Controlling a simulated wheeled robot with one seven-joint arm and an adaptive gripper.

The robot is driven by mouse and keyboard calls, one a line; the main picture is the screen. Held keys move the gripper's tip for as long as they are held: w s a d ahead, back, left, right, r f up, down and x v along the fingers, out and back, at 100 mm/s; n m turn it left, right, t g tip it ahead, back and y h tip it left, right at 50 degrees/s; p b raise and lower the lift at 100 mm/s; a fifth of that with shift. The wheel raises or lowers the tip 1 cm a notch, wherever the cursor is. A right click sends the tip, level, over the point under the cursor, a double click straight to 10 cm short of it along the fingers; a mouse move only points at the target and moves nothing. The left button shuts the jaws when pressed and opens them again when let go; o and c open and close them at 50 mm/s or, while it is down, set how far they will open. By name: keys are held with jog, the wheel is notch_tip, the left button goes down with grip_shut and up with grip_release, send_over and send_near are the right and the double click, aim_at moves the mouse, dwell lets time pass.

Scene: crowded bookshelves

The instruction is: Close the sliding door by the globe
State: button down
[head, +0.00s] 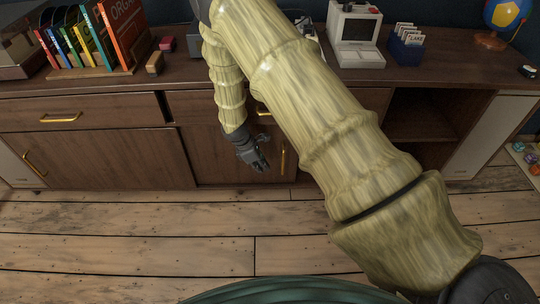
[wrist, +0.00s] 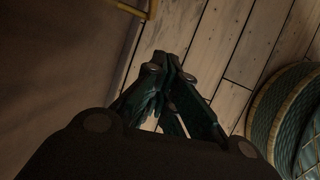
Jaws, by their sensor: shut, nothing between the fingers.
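The globe (head: 507,14), blue with red and yellow patches on a wooden stand, is on the cabinet top at the far right of the head view. Below it, a pale grey sliding door (head: 488,138) covers the right end of the cabinet front. Left of this door is an open, dark shelved compartment (head: 425,115), partly hidden by my arm. My gripper (head: 262,168) is shut and empty, pointing down in front of the brown middle doors, well left of the pale door. Its closed fingertips (wrist: 163,65) show over the floor in the wrist view.
A brass handle (head: 283,155) is close to the right of my gripper; a brass handle also shows in the wrist view (wrist: 152,9). Books (head: 90,40), a small computer (head: 354,35) and a card box (head: 405,47) stand on top. Small balls (head: 527,155) lie at far right. The wooden floor (head: 130,235) in front is clear.

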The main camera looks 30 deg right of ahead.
jog(key=s+a+f+m+t+y, duration=0.1)
jog(key=s+a+f+m, duration=0.2)
jog(key=s, duration=0.7)
jog(key=s+a+f+m+y, duration=0.1)
jog(key=s+f+m+y, duration=0.15)
jog(key=s+m, duration=0.6)
jog(key=s+a+f+m+t+y, duration=0.15)
jog(key=s+f, duration=0.25)
jog(key=s, duration=0.9)
jog(key=w+d+r+m+t+h+b, duration=0.1)
jog(key=w+d+r+m+h, duration=0.2)
jog(key=w, duration=0.7)
jog(key=w+d+r+m+t+h, duration=0.1)
jog(key=w+r+t+h, duration=0.3)
jog(key=w, duration=0.6)
jog(key=w+a+r+m+g+h, duration=0.2)
jog(key=w+r+m+g, duration=0.2)
jog(key=w+r, duration=0.95)
jog(key=d+f+b, duration=0.6)
jog(key=d, duration=0.4)
jog(key=shift+s+f+b, duration=0.3)
jog(key=shift+f+b, duration=0.05)
jog(key=shift+b, duration=0.05)
